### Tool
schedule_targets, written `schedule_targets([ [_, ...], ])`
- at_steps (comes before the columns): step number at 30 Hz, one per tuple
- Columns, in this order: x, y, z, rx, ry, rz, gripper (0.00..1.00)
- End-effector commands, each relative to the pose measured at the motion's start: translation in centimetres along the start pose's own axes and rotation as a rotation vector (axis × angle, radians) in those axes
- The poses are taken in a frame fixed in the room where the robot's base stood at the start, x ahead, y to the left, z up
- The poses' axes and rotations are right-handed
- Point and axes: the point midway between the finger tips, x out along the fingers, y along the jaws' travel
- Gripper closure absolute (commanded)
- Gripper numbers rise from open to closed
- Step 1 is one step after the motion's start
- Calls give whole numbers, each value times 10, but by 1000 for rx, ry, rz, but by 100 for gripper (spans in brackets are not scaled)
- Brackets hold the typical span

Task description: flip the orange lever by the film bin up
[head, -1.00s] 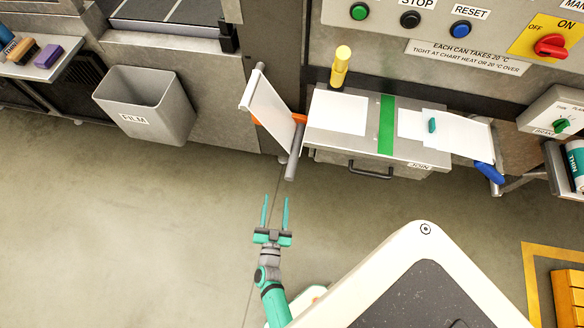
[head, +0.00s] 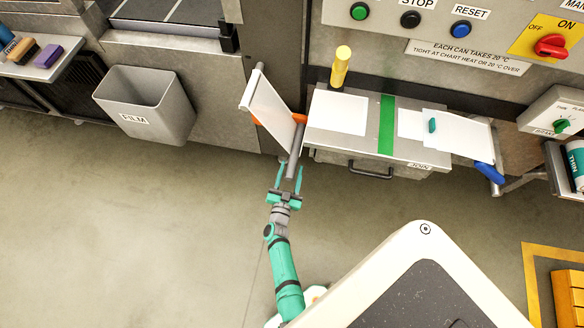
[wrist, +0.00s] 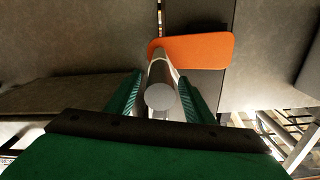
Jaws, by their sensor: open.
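The orange lever (head: 300,118) is mostly hidden behind a hanging white sheet beside the film bin (head: 150,106); a small orange part also shows at the sheet's left edge. In the wrist view it is a flat orange paddle (wrist: 205,48) just beyond a grey bar. My gripper (head: 289,170) is open, just below the sheet. The bar's round end (wrist: 160,97) is between my fingers in the wrist view, with gaps on both sides. The paddle is not between my fingers.
The grey bar (head: 294,158) carries the white sheet (head: 272,110). To the right is the join table (head: 386,130) with a handle and a yellow post (head: 340,66). A blue lever (head: 490,172) is at its far right. The floor (head: 130,220) at left is clear.

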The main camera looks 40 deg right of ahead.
Motion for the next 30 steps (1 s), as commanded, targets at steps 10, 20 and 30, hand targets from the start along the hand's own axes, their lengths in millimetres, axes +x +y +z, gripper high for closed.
schedule_targets([
  [10, 12, 0, 0, 0, 0, 0, 52],
  [20, 12, 0, 0, 0, 0, 0, 100],
  [30, 16, 11, -8, -28, 5, 20, 100],
])
